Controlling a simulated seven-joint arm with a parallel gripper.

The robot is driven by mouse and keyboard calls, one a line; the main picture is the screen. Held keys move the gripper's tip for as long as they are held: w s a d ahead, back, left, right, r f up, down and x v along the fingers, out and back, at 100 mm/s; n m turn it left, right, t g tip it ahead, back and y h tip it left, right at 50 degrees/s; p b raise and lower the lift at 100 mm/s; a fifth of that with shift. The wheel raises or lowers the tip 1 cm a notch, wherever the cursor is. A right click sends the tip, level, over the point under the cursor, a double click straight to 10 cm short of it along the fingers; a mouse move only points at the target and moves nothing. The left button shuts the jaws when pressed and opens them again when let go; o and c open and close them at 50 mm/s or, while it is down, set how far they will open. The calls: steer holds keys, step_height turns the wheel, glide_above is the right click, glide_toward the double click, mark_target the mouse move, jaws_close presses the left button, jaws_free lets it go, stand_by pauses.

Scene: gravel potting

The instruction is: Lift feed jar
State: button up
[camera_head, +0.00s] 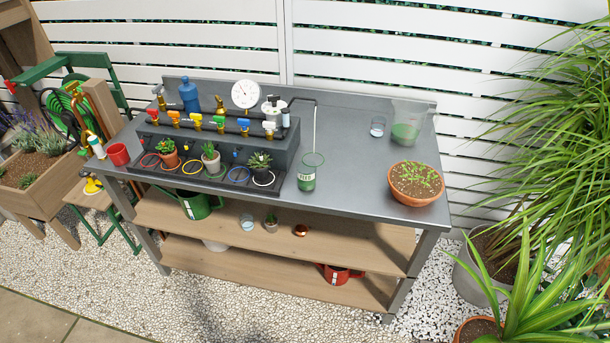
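The feed jar (308,179) is a clear glass with green liquid in its lower part and a pale label reading "FEED". It stands upright near the front edge of the grey metal bench (345,175), right of the dark valve block. A thin bent tube (315,130) comes down from above at the jar's rim; whether its end sits inside cannot be told. A larger clear jug (407,125) with green liquid stands at the back right. My gripper is not in view.
A terracotta bowl of seedlings (416,182) stands right of the jar. A small glass (377,127) is behind. The valve block (215,150) with several coloured taps and potted succulents is left. A red cup (118,154) is at the far left. Bench between jar and bowl is clear.

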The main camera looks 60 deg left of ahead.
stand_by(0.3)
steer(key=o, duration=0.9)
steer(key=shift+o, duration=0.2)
